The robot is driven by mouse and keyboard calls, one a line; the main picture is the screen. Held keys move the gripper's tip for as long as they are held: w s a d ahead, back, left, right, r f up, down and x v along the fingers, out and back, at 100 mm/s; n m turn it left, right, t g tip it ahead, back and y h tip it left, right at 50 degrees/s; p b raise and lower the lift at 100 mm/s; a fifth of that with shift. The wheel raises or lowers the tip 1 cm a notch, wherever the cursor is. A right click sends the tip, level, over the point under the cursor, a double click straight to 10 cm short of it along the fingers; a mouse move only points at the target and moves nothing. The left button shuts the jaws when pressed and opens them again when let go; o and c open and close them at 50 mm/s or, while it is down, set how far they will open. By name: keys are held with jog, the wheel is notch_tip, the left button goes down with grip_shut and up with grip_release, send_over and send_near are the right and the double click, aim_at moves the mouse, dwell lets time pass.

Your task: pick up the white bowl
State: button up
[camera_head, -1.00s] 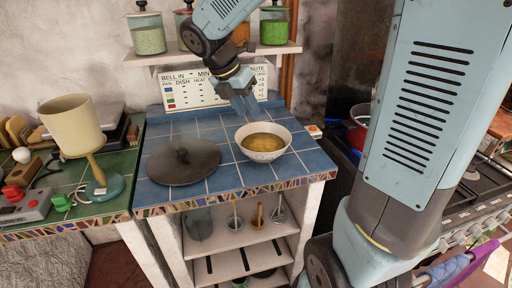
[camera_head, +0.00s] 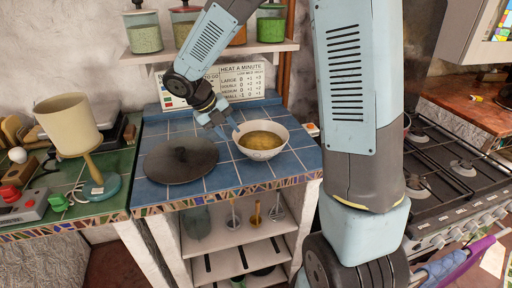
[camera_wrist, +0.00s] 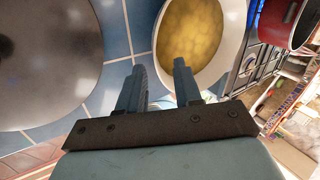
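The white bowl (camera_head: 262,154) stands upright on the blue tiled counter and holds something yellow-brown. My gripper (camera_head: 229,131) is at the bowl's left rim in the head view, pointing down. In the wrist view my gripper (camera_wrist: 160,67) is open, its two fingers apart. There, the left rim of the bowl (camera_wrist: 160,80) shows between the fingers. The right finger overlaps the bowl's inside and the left finger overlaps the tiles outside it. I cannot tell whether either finger touches the bowl.
A dark round lid (camera_head: 180,163) lies left of the bowl, close to my gripper. A shelf with jars (camera_head: 271,25) hangs behind. A beige lamp (camera_head: 72,125) stands at left. The stove (camera_head: 455,175) is at right, and a red pot (camera_wrist: 283,22) shows in the wrist view.

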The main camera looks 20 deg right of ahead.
jog(key=shift+a+x, duration=0.2)
jog(key=shift+x, duration=3.45)
jog(key=shift+s, duration=0.15)
grip_shut()
